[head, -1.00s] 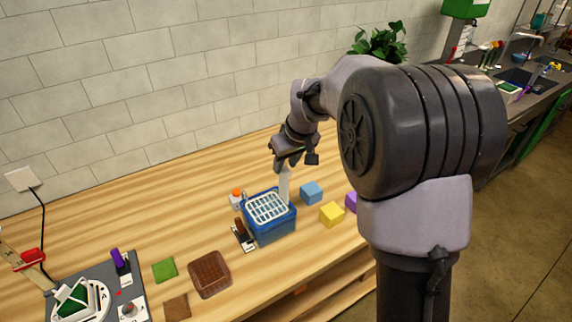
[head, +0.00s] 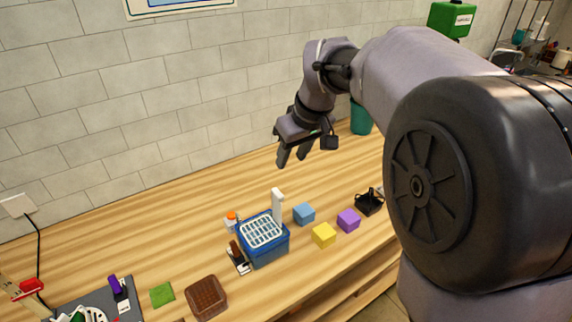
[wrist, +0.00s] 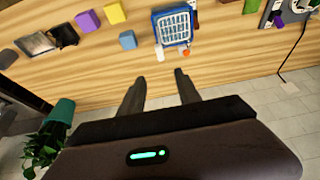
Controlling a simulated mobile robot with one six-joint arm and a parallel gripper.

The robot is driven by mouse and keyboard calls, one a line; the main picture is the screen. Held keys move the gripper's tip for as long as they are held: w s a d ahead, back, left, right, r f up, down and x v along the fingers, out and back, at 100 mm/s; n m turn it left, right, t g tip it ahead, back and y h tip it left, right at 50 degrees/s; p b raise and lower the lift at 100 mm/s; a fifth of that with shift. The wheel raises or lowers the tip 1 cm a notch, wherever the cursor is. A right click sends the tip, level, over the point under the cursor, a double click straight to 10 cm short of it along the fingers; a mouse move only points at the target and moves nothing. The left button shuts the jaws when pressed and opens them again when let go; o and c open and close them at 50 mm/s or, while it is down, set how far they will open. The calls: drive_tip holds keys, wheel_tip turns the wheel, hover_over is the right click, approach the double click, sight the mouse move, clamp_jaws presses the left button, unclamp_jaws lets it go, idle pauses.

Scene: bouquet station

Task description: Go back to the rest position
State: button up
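My gripper (head: 293,155) is raised above the wooden table (head: 170,235), near the tiled wall. In the wrist view its two fingers (wrist: 160,92) are apart with only table and wall visible between them, so it is open and empty. Below it stands a blue basket (head: 264,248) with a white grid top (head: 262,231). A white upright piece (head: 277,205) stands at the basket's back right corner. The basket also shows in the wrist view (wrist: 173,28), at the top.
Blue (head: 304,213), yellow (head: 323,235) and purple (head: 348,220) blocks sit right of the basket. A black item (head: 369,202) lies farther right. A brown tray (head: 206,297) and green square (head: 162,294) lie left. A potted plant's teal pot (head: 361,118) stands behind my arm.

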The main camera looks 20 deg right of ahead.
drive_tip(key=shift+s+r, duration=0.15)
drive_tip(key=shift+r, duration=0.25)
drive_tip(key=s+a+f+m+b, duration=0.2)
drive_tip(key=s+f+b, duration=0.2)
drive_tip(key=s, duration=0.5)
drive_tip(key=s+a+f+m+t+b, duration=0.1)
drive_tip(key=s+a+f+m+b, duration=0.1)
drive_tip(key=s+f, duration=0.4)
drive_tip(key=s+a+f+m+b, duration=0.2)
drive_tip(key=s+f+m+b, duration=0.2)
drive_tip(key=s, duration=0.7)
drive_tip(key=shift+s+a+f+y+b, duration=0.15)
drive_tip(key=shift+s+f+y+b, duration=0.25)
drive_tip(key=shift+b, duration=0.45)
